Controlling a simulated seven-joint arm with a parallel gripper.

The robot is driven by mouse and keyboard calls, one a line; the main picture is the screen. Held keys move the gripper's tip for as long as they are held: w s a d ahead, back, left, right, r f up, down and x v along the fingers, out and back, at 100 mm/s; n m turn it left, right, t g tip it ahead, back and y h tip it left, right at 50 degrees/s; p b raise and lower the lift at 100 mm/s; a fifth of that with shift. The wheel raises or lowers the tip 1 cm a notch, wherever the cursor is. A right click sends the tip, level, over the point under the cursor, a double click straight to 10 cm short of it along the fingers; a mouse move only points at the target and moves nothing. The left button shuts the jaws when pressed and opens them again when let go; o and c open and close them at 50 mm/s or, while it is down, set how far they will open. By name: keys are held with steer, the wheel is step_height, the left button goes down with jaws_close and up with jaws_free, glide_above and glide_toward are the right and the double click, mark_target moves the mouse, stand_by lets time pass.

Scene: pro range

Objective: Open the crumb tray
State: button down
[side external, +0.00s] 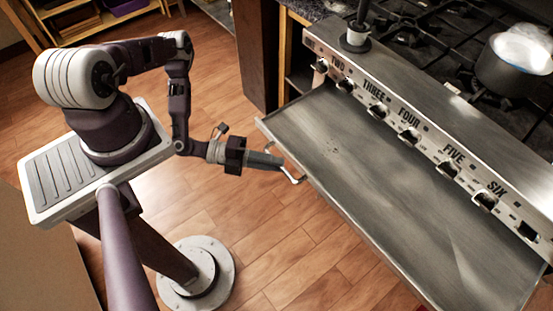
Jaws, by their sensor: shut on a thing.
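The crumb tray (400,190) is a wide, flat metal tray that sticks out from under the range's control panel, so it stands pulled out. Its top surface is bare. A pale bar handle (295,180) shows at its front edge, towards the left end. My gripper (284,168) is at the tray's front edge and shut on the handle. My arm reaches in from the left. The fingertips are small in this view, and most of the handle is hidden by the gripper and the tray.
The control panel (425,130) above the tray carries several knobs and the labels TWO to SIX. A pot (515,75) stands on the black burner grates at upper right. A dark cabinet side (254,50) stands left of the range. Wooden floor (215,120) is clear in front.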

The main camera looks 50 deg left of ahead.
steer(key=c, duration=1.5)
jaws_free()
steer(key=shift+o, duration=0.2)
steer(key=v, duration=0.7)
steer(key=shift+r, duration=0.1)
